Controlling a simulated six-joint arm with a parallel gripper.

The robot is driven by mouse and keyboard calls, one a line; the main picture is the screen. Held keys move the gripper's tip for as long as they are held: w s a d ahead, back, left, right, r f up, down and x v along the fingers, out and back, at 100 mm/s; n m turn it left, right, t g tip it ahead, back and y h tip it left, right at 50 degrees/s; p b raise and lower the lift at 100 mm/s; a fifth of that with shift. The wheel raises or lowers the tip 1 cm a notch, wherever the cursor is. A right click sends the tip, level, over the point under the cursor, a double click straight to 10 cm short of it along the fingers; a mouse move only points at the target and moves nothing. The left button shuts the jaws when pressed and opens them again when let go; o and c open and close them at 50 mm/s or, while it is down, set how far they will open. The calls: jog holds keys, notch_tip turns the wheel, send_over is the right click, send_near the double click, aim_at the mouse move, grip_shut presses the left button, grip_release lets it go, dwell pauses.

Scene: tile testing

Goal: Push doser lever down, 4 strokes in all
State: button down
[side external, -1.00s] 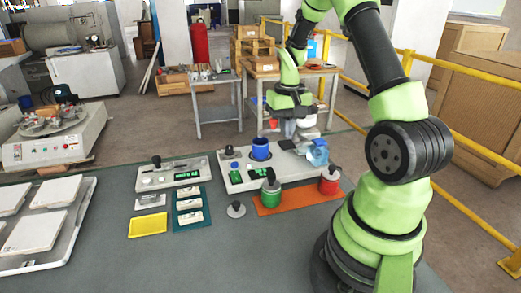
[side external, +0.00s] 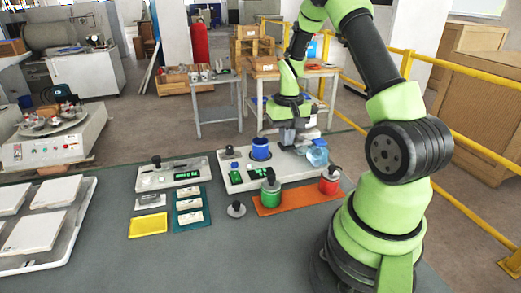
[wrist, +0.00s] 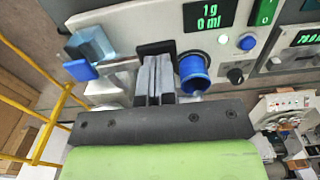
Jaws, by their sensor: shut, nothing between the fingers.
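The doser station is a pale panel (side external: 234,184) with a green-lit display (side external: 259,172), which reads 1 g and 0 ml in the wrist view (wrist: 208,16). A blue cup (side external: 260,149) stands on it; it also shows in the wrist view (wrist: 194,72). A black part (wrist: 156,47), seemingly the doser lever, shows at my fingertips in the wrist view. My gripper (wrist: 154,72) is shut and empty, pointing down over this part, right of the cup in the side view (side external: 286,143). I cannot tell whether the fingertips touch the lever, as they partly hide it.
A clear blue bottle (side external: 317,153) stands close right of my gripper. A green-topped container (side external: 271,191) and a red one (side external: 329,181) stand on an orange mat (side external: 297,200). A second instrument (side external: 150,182) is at the left.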

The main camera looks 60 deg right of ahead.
jog(key=shift+f, duration=0.8)
jog(key=shift+r, duration=2.05)
jog(key=shift+f, duration=0.1)
jog(key=shift+f, duration=1.95)
jog(key=shift+r, duration=2.05)
